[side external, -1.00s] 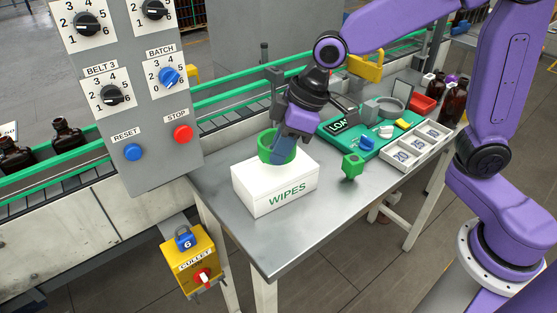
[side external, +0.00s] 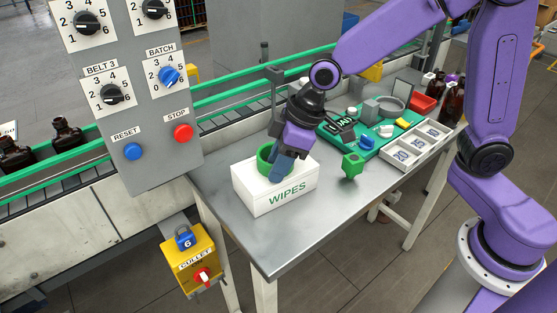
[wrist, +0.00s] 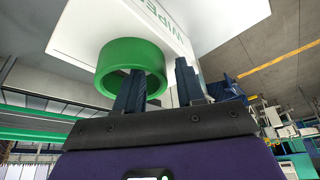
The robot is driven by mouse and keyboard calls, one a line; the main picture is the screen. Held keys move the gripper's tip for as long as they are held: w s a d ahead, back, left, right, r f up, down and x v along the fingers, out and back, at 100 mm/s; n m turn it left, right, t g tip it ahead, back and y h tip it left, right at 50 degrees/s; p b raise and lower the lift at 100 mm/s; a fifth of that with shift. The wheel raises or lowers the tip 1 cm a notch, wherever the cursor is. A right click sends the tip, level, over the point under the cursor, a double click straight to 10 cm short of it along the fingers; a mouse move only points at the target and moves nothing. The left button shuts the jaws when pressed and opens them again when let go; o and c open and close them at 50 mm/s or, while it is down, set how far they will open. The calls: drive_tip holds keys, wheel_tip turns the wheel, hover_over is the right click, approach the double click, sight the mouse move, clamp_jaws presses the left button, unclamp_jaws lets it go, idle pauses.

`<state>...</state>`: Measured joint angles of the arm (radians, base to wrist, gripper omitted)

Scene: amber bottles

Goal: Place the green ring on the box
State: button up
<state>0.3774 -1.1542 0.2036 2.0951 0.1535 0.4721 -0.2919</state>
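The green ring (side external: 263,157) rests on top of the white WIPES box (side external: 246,190), near the middle of its top face. My gripper (side external: 281,165) is just above the right part of the ring, tilted down. In the wrist view the green ring (wrist: 112,54) lies against the white face of the box (wrist: 225,15). The fingers of my gripper (wrist: 160,67) stand apart on either side of the ring's near wall, one over its opening and one outside, with a gap showing.
A green block (side external: 352,165) stands right of the box. Behind it are a green tray (side external: 335,129) with small items and a white numbered tray (side external: 399,153). Dark bottles (side external: 453,100) stand at the far right. The table front (side external: 300,225) is clear.

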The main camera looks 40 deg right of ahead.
drive_tip(key=v, duration=1.2)
drive_tip(key=shift+r, duration=0.2)
drive_tip(key=s+d+f+n+g+h, duration=0.1)
drive_tip(key=s+d+f, duration=0.4)
drive_tip(key=s, duration=0.4)
drive_tip(key=s+d+f+g+h, duration=0.1)
drive_tip(key=s+d+f+h, duration=0.1)
drive_tip(key=s+d+f, duration=0.3)
drive_tip(key=s+d, duration=0.3)
drive_tip(key=s, duration=0.2)
drive_tip(key=shift+s+d+n, duration=0.15)
drive_tip(key=shift+d+n, duration=0.05)
drive_tip(key=shift+n, duration=0.2)
